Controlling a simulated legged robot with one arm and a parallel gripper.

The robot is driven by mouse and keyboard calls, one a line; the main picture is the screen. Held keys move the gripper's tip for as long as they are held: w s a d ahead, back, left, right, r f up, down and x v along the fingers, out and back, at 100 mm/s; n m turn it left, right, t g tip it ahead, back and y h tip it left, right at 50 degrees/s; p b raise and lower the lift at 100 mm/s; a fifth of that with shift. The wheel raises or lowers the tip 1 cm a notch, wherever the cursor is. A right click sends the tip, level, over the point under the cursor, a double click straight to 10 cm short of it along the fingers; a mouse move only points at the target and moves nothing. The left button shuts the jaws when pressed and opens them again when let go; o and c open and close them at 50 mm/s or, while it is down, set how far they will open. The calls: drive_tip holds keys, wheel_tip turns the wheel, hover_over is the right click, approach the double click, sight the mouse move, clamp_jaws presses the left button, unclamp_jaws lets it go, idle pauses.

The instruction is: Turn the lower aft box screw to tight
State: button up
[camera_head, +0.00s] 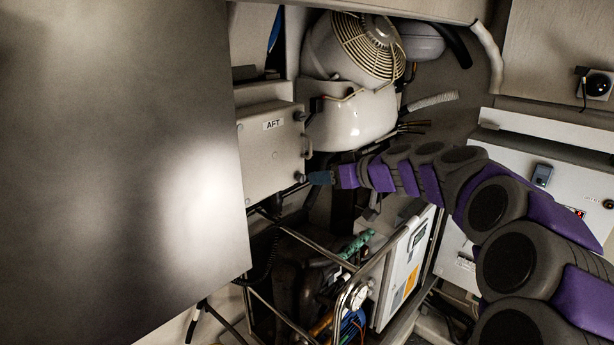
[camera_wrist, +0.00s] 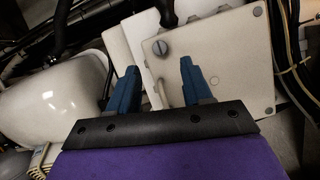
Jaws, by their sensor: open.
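The grey aft box (camera_head: 270,160), labelled AFT, is mounted at the left of the centre in the head view. A small dark knob-like screw (camera_head: 299,177) shows at its lower right edge. My gripper (camera_head: 322,178) is right beside that corner, with its blue fingers pointing left at it. In the wrist view, a round slotted screw (camera_wrist: 160,48) sits on a pale box face (camera_wrist: 222,70). My gripper (camera_wrist: 158,64) is open there, its two blue fingers apart. The screw head shows between and just beyond the fingertips. I cannot tell whether they touch it.
A large plain panel (camera_head: 120,170) fills the left. A white rounded tank (camera_head: 350,120) and a fan with a cage (camera_head: 368,42) stand above my arm. Below are a tubular frame (camera_head: 290,310), a gauge (camera_head: 358,297) and a white control unit (camera_head: 404,265). Cables run close to the box.

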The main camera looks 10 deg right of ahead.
sight(303, 178)
drive_tip(key=x, duration=0.5)
drive_tip(key=shift+w+f, duration=0.1)
drive_tip(key=shift+w, duration=0.15)
drive_tip(key=shift+w+a+f, duration=0.15)
drive_tip(key=shift+w+a, duration=0.2)
drive_tip(key=shift+a, duration=0.15)
drive_tip(key=shift+c, duration=0.4)
clamp_jaws()
